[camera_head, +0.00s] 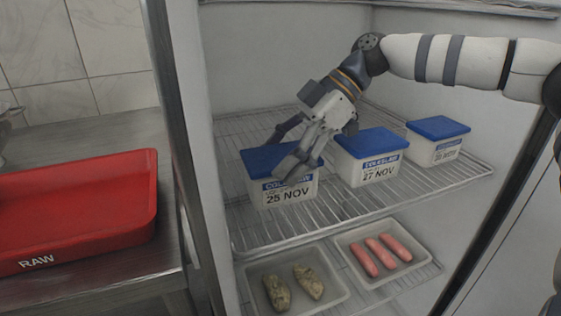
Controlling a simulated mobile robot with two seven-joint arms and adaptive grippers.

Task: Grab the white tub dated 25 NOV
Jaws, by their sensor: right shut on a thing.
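The white tub dated 25 NOV (290,196) has a blue lid and stands upright at the left of the fridge's upper wire shelf. My right gripper (282,158) reaches down over it from the upper right. Its fingers are shut on this tub, one at the far side of the lid and one across the front right, partly covering the label. The tub appears to rest on the shelf. My left gripper is not in view.
A tub dated 27 NOV (377,172) and another blue-lidded tub (447,150) stand to the right on the wire shelf (345,207). Trays of sausages (397,278) and brownish pieces (334,303) sit below. A red RAW tray (90,240) lies on the left counter.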

